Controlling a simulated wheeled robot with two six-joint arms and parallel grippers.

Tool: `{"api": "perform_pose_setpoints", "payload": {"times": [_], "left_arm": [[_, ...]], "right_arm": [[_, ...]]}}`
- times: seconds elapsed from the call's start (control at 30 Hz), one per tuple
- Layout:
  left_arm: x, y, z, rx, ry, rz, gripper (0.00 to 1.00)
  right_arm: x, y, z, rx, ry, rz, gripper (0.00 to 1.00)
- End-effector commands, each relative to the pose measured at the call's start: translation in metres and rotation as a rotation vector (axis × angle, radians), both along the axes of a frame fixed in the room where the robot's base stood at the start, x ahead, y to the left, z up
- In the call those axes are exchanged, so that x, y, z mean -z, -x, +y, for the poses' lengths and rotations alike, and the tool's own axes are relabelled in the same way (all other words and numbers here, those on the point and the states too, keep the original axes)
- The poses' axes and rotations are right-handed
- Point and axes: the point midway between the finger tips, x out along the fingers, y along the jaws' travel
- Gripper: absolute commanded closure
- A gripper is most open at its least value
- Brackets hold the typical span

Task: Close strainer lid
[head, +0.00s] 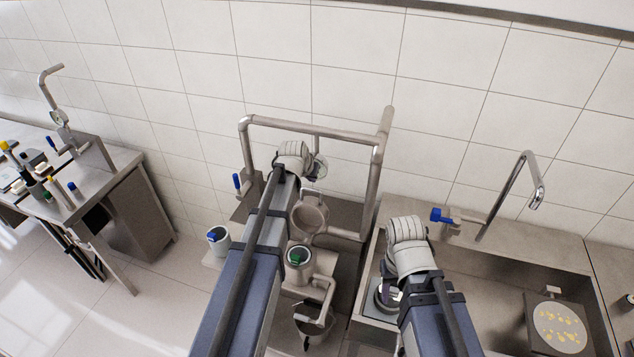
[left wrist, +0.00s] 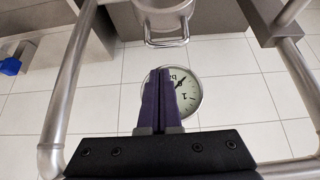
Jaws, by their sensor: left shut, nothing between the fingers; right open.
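A round metal piece (head: 310,214) with a bar handle, which looks like the strainer lid, stands tilted up below the pipe frame in the head view. In the left wrist view it shows at the top (left wrist: 165,30) with its handle toward me. A metal cup-like vessel (head: 313,322) sits lower, partly hidden by my left arm. My left gripper (left wrist: 160,74) has its purple fingers shut and empty, in front of a pressure gauge (left wrist: 188,94), apart from the handle. My right gripper (head: 402,287) is open over the sink, beside a round metal part (head: 384,297); its fingers are mostly hidden.
A pipe frame (head: 310,124) surrounds my left gripper, with a blue-handled valve (head: 237,182) at its left. Cups with a blue (head: 217,239) and a green (head: 298,258) item stand near my left arm. A faucet (head: 510,190) and a yellow-spotted disc (head: 559,326) are at the right.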

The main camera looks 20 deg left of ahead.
Motion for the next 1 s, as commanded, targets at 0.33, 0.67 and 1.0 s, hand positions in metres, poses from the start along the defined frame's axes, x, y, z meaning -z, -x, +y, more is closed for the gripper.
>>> {"api": "perform_pose_setpoints", "payload": {"times": [0.33,0.67,1.0], "left_arm": [[0.029,-0.017,-0.001,0.002,-0.001,0.002,1.00],[0.073,-0.045,-0.003,0.002,-0.001,0.002,1.00],[0.083,-0.055,-0.003,0.001,-0.001,0.002,1.00]], "right_arm": [[0.029,0.000,0.000,0.002,0.000,-0.001,0.50],[0.072,0.000,0.000,-0.002,0.000,-0.002,0.50],[0.083,0.000,0.000,-0.006,0.001,-0.002,0.50]]}}
